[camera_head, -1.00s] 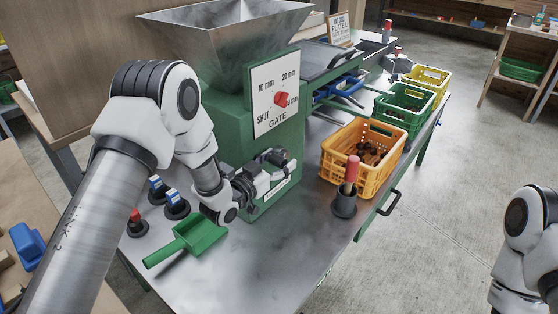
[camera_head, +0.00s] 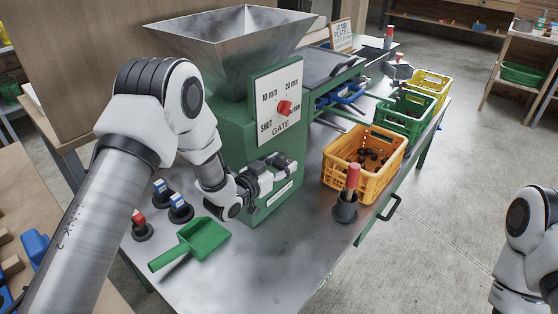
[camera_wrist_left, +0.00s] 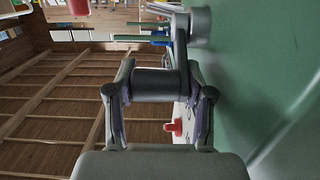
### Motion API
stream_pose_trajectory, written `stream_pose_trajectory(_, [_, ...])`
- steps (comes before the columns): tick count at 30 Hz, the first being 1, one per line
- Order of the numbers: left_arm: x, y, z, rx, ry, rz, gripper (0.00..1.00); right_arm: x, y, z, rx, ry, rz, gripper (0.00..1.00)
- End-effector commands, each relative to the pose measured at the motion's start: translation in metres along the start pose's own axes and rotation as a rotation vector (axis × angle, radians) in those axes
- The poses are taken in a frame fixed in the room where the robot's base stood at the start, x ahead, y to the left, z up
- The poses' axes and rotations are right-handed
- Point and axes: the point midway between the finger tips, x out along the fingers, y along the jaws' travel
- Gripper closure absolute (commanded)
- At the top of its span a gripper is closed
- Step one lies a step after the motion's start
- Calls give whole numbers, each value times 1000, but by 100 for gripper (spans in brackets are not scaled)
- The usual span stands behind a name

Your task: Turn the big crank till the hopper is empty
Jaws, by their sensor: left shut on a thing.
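The metal hopper (camera_head: 232,38) stands on top of the green machine (camera_head: 232,120). Its visible inner walls are bare; its bottom is hidden. The gate plate (camera_head: 265,122) has a red knob (camera_head: 284,107); its exact setting is too small to tell. My left gripper (camera_head: 282,165) is at the front of the machine, low down. In the left wrist view its fingers (camera_wrist_left: 160,88) are shut on the dark cylindrical grip of the big crank (camera_wrist_left: 158,84). A grey metal part of the crank (camera_wrist_left: 199,26) shows beyond. My right arm shows at the right edge, its gripper out of view.
An orange crate (camera_head: 333,165) holds some chestnuts. Green (camera_head: 381,110) and yellow (camera_head: 440,78) crates stand behind it. A red-handled tool stands in a dark holder (camera_head: 345,208).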

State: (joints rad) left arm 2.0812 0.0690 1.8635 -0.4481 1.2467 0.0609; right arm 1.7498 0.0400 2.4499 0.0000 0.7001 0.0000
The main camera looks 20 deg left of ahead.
Motion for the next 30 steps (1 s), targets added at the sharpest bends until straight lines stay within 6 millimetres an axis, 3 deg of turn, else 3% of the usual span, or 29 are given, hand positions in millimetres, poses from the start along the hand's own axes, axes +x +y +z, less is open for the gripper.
stream_pose_trajectory(1, [0, 5, -9, 3, -35, 13, 100, -16, 0, 0, 0, 0, 0, 60])
stream_pose_trajectory(3, [2, 5, -12, 4, -84, 13, 100, -27, 0, 0, 0, 0, 0, 60])
stream_pose_trajectory(15, [14, 6, -23, 12, -375, 13, 100, -86, -1, 0, 0, 0, 0, 60])
stream_pose_trajectory(21, [19, 6, -22, 12, -469, 12, 100, -102, -1, 0, 0, 0, 0, 60])
stream_pose_trajectory(30, [22, 6, -19, 13, -515, 13, 100, -108, -1, 0, 0, 0, 0, 60])
